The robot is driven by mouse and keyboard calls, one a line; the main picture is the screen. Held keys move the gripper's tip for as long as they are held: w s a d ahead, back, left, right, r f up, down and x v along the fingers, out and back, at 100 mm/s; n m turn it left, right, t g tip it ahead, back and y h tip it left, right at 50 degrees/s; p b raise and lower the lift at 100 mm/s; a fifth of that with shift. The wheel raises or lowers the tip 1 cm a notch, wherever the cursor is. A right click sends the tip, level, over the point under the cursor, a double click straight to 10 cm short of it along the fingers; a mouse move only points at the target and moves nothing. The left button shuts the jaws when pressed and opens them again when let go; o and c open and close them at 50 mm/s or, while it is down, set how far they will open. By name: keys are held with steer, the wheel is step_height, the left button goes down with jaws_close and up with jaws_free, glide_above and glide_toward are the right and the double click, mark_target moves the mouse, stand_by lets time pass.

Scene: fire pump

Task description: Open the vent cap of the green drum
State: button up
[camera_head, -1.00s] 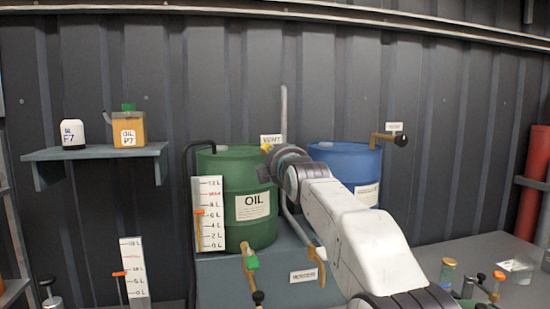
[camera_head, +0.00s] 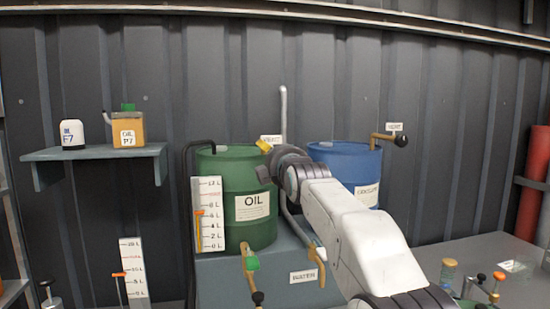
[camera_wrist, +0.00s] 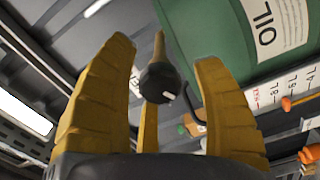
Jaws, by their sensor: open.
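The green drum (camera_head: 222,176) with an OIL label stands on a grey block, left of my arm. A VENT sign (camera_head: 271,140) is on the wall behind it. My gripper (camera_head: 264,147) is at the drum's upper right edge and covers the vent fitting there. In the wrist view, my gripper (camera_wrist: 165,54) is open with its yellow fingers apart. A brass lever (camera_wrist: 158,46) with a dark rounded knob (camera_wrist: 160,84) shows between the fingers. The knob is apparently not gripped. The green drum (camera_wrist: 215,45) fills the upper right of the wrist view.
A blue drum (camera_head: 345,158) with a similar black-knobbed brass lever (camera_head: 388,138) stands close behind my arm on the right. A scale board (camera_head: 209,217) and a bent dark pipe (camera_head: 186,165) stand at the green drum's left. A shelf (camera_head: 95,153) holds two containers.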

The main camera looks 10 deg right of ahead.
steer(key=s, duration=1.2)
stand_by(0.6)
steer(key=s+f+m+g, duration=0.35)
steer(key=f+m, duration=0.25)
steer(key=f, duration=0.5)
steer(key=s+f+m+g, duration=0.3)
steer(key=f+m+g, duration=0.25)
steer(key=f, duration=0.55)
steer(key=s+f+m+g, duration=0.1)
steer(key=s+f, duration=0.3)
steer(key=s, duration=0.4)
steer(key=s+f+m+g, duration=0.1)
steer(key=s+f+g, duration=0.1)
steer(key=s+f, duration=0.3)
steer(key=s+f+m+g+p, duration=0.1)
steer(key=s+f, duration=0.3)
steer(key=s, duration=0.9)
steer(key=shift+f+m+g, duration=0.35)
steer(key=shift+g, duration=0.45)
